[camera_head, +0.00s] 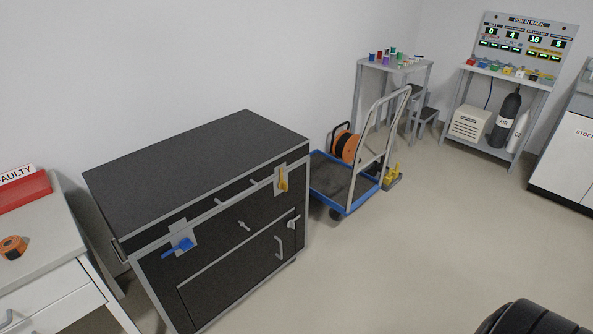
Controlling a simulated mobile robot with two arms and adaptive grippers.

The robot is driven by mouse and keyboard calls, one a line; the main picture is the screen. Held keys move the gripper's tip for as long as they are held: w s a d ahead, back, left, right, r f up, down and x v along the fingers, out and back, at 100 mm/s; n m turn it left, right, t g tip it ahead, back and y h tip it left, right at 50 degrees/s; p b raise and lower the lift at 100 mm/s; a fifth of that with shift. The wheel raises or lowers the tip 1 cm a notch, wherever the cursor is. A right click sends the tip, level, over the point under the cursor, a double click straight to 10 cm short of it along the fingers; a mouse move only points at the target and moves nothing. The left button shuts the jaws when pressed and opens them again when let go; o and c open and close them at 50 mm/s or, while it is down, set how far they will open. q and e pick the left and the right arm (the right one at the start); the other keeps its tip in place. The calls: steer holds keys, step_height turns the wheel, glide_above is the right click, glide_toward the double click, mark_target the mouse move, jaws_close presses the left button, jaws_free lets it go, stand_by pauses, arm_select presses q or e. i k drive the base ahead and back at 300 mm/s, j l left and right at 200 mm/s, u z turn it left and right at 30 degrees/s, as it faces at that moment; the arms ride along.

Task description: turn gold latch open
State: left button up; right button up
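The gold latch (282,179) is on the upper front of a black case with grey edges (200,170), near its right end. Its handle looks about upright, against a small grey plate. A blue latch (179,247) is on a similar plate near the left end, with its handle lying more sideways. The case's lid is down. Neither of my grippers shows in the head view, and nothing is seen touching the gold latch.
A blue cart (345,185) with an orange reel (346,147) stands right of the case. A white table (40,255) with orange tape (12,247) is at the left. The floor (400,260) before the case is clear. A dark rounded part shows at lower right.

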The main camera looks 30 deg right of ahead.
mark_target(283, 185)
steer(key=z, duration=0.95)
